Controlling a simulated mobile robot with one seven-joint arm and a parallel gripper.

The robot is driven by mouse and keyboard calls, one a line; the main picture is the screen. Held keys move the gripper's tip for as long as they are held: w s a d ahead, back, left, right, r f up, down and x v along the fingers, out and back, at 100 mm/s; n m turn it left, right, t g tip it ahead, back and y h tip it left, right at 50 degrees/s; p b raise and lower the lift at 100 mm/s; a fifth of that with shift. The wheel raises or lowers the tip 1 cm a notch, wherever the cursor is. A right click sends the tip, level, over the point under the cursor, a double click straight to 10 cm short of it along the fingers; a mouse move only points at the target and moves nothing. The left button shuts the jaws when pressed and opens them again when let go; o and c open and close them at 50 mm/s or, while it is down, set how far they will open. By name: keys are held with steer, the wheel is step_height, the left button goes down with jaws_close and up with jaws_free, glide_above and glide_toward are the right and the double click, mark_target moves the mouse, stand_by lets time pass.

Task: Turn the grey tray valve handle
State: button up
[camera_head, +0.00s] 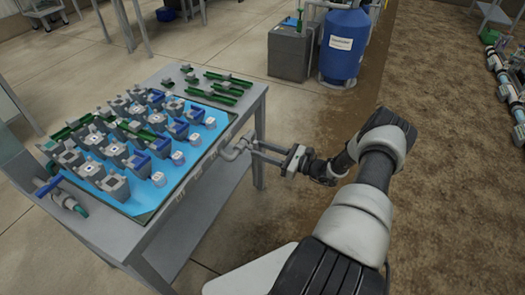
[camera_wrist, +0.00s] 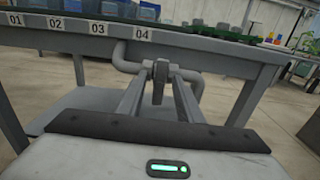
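The grey tray valve handle (camera_wrist: 159,78) is a short upright lever on a grey pipe (camera_wrist: 128,57) under the table's front edge, near label 04. My gripper (camera_wrist: 160,72) is open, with one finger on each side of the lever. A small gap seems to show between each finger and the lever; contact is not clear. In the head view my gripper (camera_head: 256,149) reaches the table's right side at the grey pipe (camera_head: 232,152). The lever itself is too small to make out there.
The grey table (camera_head: 190,215) carries a blue tray (camera_head: 210,132) with several grey and blue fittings. Green-and-grey parts (camera_head: 228,88) lie behind it. A blue tank (camera_head: 343,45) and a grey box (camera_head: 290,52) stand further back.

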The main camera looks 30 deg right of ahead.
jaws_close()
stand_by(0.4)
steer(key=n+b, duration=0.1)
steer(key=n, duration=0.3)
steer(key=shift+a+f, duration=0.1)
steer(key=shift+a, duration=0.05)
steer(key=n+b, duration=0.1)
steer(key=n, duration=0.3)
steer(key=n+b, duration=0.1)
steer(key=n, duration=0.3)
steer(key=n+b, duration=0.1)
steer(key=n, duration=0.4)
steer(key=shift+s+a+f, duration=0.2)
steer(key=shift+f, duration=0.1)
steer(key=shift+n, duration=0.3)
